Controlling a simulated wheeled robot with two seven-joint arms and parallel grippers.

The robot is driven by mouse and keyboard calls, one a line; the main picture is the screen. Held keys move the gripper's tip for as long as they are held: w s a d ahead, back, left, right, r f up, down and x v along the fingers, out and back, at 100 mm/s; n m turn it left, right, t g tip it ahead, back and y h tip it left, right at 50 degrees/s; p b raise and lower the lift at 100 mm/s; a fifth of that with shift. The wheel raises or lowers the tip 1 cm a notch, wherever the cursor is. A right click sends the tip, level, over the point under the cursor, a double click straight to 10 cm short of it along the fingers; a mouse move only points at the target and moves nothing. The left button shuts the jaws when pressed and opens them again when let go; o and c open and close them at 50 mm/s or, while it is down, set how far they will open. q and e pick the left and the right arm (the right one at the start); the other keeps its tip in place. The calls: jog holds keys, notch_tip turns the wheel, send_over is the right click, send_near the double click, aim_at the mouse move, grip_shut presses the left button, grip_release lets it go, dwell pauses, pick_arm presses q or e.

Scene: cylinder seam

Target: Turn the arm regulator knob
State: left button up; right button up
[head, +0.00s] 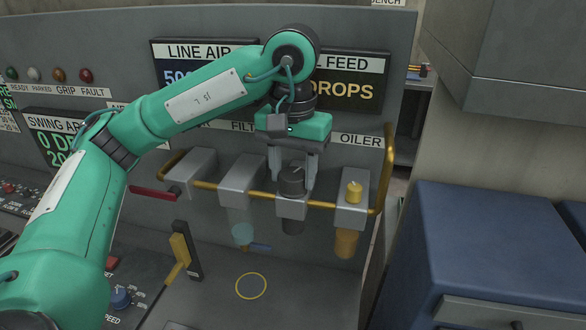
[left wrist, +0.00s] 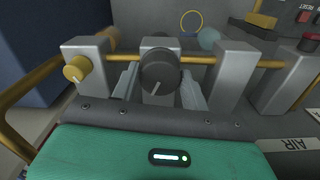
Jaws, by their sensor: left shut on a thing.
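The regulator knob (head: 292,181) is dark and round with a light pointer line, on top of a grey block on the yellow rail. It also shows in the left wrist view (left wrist: 160,72), its pointer line aimed down and slightly left there. My left gripper (head: 293,178) points down over this block, with one finger on each side of the knob, and is shut on it. In the left wrist view the fingers show on both sides of the knob, partly hidden behind it. The knob's own label is hidden by my arm. My right gripper is not in view.
The oiler block with a yellow knob (head: 354,192) stands just right of my gripper. Two more grey blocks (head: 240,180) stand to the left, one with a red lever (head: 154,193). A yellow guard rail (head: 388,170) bounds the right end. A blue cabinet (head: 480,250) is farther right.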

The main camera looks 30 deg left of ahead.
aim_at(293, 173)
pick_arm(q)
jog(key=shift+m, duration=0.3)
jog(key=m+b, duration=0.1)
jog(key=m, duration=0.3)
jog(key=shift+m, duration=0.3)
jog(key=m, duration=0.5)
jog(key=shift+m, duration=0.4)
jog(key=o, duration=1)
notch_tip(293, 173, up, 14)
jog(key=shift+f+p, duration=0.1)
jog(key=shift+p, duration=0.3)
